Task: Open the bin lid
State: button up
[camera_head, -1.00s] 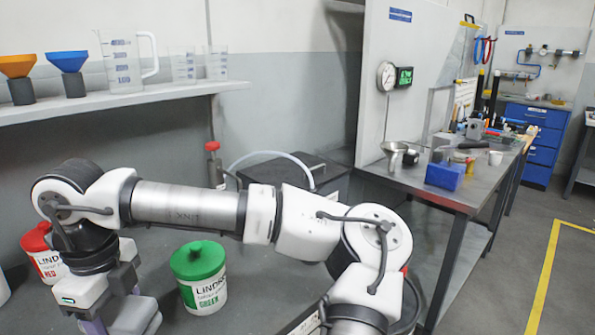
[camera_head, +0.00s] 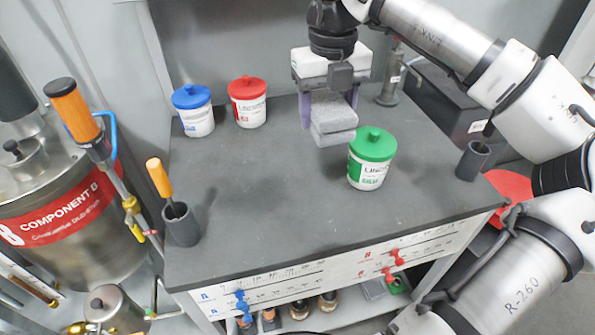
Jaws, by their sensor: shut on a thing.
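My gripper (camera_head: 329,104) hangs pointing down above the back middle of the dark bench. It is shut on a grey, soft-looking folded piece (camera_head: 334,128), like a cloth or pad, which hangs below the purple fingers. A red flat surface (camera_head: 512,188) shows at the right beyond the bench edge. It may be the bin lid, but my arm covers part of it, and I cannot tell whether it is open or shut. No bin body can be made out. My gripper is well to the left of the red surface.
On the bench (camera_head: 290,215) stand blue-lidded (camera_head: 194,110), red-lidded (camera_head: 247,102) and green-lidded (camera_head: 370,158) tubs; the green one is close to the held piece. Dark cups (camera_head: 181,225) (camera_head: 473,161) stand near the ends. A black box (camera_head: 440,98) is at back right. The bench front is clear.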

jog(key=p, duration=0.4)
send_over(322, 199)
notch_tip(322, 199, down, 19)
jog(key=shift+r, duration=0.2)
jog(key=shift+f, duration=0.5)
jog(key=shift+f+b, duration=0.2)
jog(key=shift+b, duration=0.2)
jog(key=o, duration=1.1)
jog(key=shift+r, duration=0.1)
